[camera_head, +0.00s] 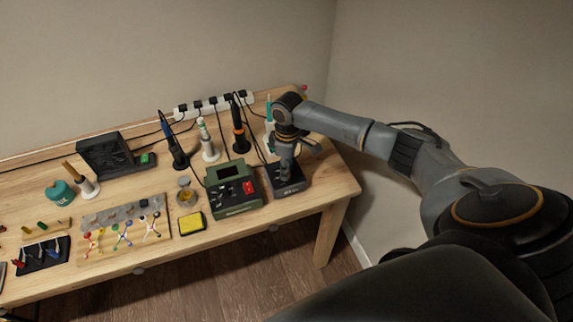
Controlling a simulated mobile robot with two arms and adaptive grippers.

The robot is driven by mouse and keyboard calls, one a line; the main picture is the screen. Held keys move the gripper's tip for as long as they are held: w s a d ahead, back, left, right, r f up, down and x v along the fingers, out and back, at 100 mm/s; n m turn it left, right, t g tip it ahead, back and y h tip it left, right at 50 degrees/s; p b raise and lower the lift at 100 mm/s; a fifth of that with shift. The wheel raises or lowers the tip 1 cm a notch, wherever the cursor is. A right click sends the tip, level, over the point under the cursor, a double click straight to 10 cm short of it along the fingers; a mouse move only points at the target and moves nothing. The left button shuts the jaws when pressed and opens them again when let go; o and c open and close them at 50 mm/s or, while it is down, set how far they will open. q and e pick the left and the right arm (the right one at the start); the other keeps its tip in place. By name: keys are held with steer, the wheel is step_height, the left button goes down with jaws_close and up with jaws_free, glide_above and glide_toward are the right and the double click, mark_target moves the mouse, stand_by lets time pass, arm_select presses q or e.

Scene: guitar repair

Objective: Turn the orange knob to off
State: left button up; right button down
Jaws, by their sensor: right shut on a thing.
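My right gripper (286,176) comes down from above onto a small dark box-shaped station (291,190) near the right end of the workbench. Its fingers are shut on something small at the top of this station. The orange knob itself cannot be made out; the fingers cover that spot, and they appear to be around it. My left gripper is not in view.
A green station with a red switch (234,196) stands just left of the dark one. Soldering irons in holders (177,153), (238,137) stand behind, with cables to a white power strip (213,104). A yellow sponge (192,223) lies in front. The bench's right corner (340,180) is clear.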

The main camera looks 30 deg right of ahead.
stand_by(0.4)
steer(key=c, duration=1.1)
jaws_free()
steer(key=shift+o, duration=0.2)
step_height(320, 180, up, 12)
steer(key=shift+w+d, duration=0.25)
